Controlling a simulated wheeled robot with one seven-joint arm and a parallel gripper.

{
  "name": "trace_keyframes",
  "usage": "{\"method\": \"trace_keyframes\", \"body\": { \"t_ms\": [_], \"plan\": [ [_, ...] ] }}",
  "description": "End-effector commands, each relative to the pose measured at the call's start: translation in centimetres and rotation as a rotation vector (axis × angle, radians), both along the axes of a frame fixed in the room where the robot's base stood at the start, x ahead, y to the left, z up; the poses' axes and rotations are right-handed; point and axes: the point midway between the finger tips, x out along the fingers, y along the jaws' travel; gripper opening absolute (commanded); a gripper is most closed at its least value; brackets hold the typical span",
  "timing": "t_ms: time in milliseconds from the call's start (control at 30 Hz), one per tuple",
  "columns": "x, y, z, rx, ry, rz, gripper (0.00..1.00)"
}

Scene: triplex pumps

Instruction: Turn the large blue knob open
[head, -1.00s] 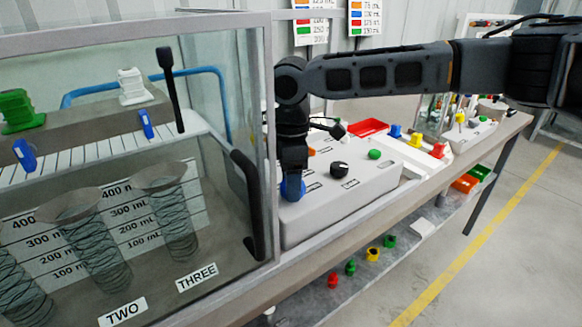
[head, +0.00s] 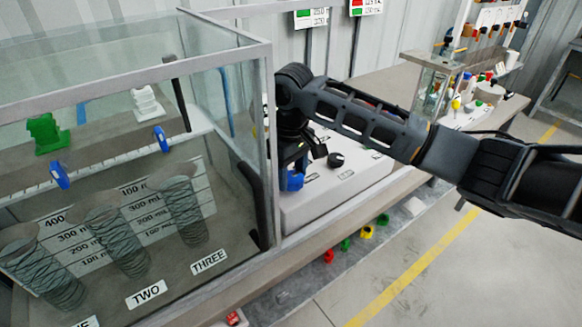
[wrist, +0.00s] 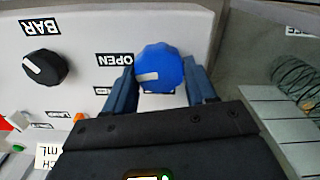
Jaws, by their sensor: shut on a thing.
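The large blue knob (wrist: 160,66) sits on the light grey panel (wrist: 110,25). In the wrist view its white pointer mark faces left, near the OPEN label (wrist: 114,60). My gripper (wrist: 160,82) is shut on the knob, with one dark blue finger on each side of it. In the head view the knob (head: 295,180) shows at the panel's left end, below my gripper (head: 293,165) and partly hidden by it.
A black knob (head: 336,159), marked BAR in the wrist view, is beside the blue knob. A glass tank (head: 225,100) with a black handle stands close on the left. Small coloured parts (head: 367,232) lie on the lower shelf. Open floor is at right.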

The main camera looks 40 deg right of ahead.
Motion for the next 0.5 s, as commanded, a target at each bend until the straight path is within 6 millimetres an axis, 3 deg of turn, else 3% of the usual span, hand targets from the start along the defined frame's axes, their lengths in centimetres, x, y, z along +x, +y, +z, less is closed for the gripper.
{"method": "trace_keyframes", "body": {
  "t_ms": [500],
  "plan": [
    [0.04, -0.12, -0.09, -0.001, -0.001, -0.203, 0.26]
  ]
}}
